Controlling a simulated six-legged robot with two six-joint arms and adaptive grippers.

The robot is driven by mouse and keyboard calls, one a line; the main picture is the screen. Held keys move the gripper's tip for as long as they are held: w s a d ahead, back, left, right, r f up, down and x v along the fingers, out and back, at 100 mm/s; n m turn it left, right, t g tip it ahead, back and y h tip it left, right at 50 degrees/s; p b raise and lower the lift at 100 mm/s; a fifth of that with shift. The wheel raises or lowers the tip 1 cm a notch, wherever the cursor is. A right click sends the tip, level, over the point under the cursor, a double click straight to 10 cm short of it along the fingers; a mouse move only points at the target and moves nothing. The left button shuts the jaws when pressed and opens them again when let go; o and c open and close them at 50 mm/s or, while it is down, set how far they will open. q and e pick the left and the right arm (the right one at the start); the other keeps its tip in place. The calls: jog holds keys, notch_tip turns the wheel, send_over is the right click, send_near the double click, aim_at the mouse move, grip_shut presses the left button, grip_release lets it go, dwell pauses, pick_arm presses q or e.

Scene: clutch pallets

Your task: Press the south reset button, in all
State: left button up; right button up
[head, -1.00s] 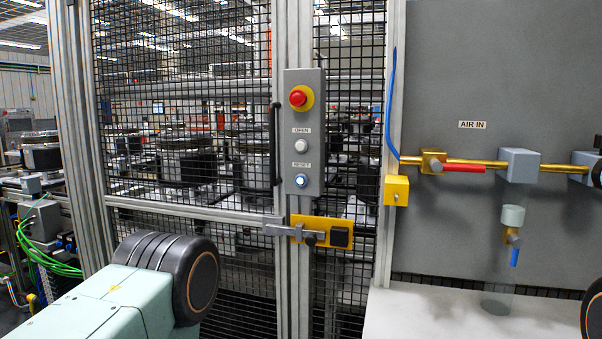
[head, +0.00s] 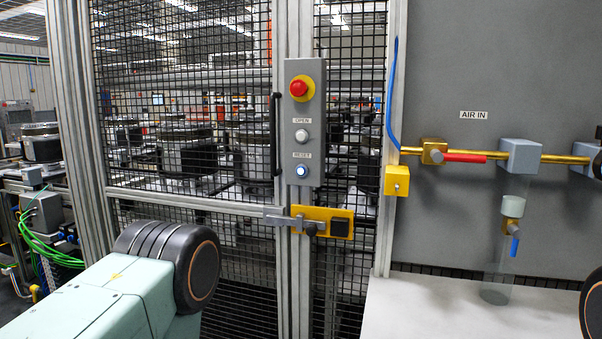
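The reset button (head: 301,171) is a round button glowing blue-white under a RESET label. It sits at the bottom of a grey control box (head: 315,141) on the fence post. Above it are a pale OPEN button (head: 302,136) and a red emergency stop (head: 298,88) on a yellow ring. Nothing touches the buttons. A pale green and black link of my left arm (head: 150,282) fills the lower left. A black part of my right arm shows at the right edge. Neither gripper's fingers are in view.
A mesh fence door (head: 190,204) with a yellow latch (head: 323,222) stands below and around the box. To the right, a grey panel carries a brass air pipe with a red-handled valve (head: 436,152). A white surface (head: 430,310) lies below it. The space before the box looks clear.

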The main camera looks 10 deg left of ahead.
pick_arm(q)
grip_shut()
dwell(1.2)
